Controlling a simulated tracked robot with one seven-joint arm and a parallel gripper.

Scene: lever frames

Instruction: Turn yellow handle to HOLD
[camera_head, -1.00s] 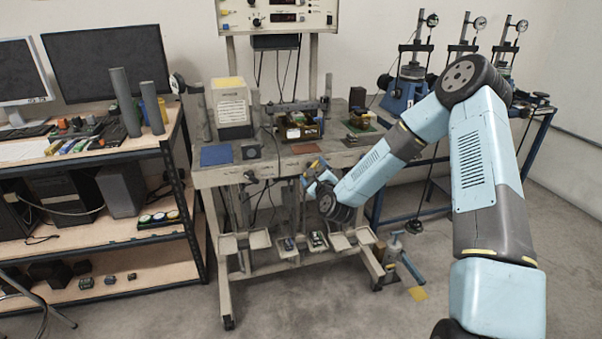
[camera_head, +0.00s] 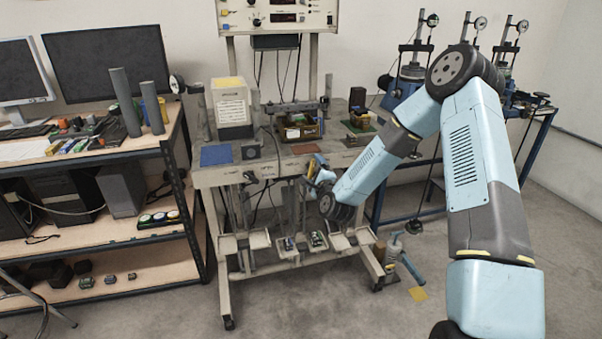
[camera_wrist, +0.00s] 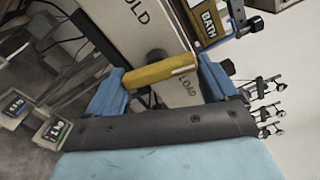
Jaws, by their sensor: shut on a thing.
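The yellow handle (camera_wrist: 160,70) lies between the two blue fingers of my gripper (camera_wrist: 158,82) in the wrist view. The fingers are shut on it, one at each side. The handle sits on a dark pivot in front of a pale panel (camera_wrist: 120,40). The panel shows "LOAD" beside the handle and a partly cut-off word ending in "OLD" at the top.
The bench (camera_head: 225,178) carries a white box (camera_head: 233,112), a blue mat (camera_head: 216,155) and small devices. Small trays (camera_head: 258,239) hang low at its front. A shelf (camera_head: 100,262) stands left, a blue table with gauges right.

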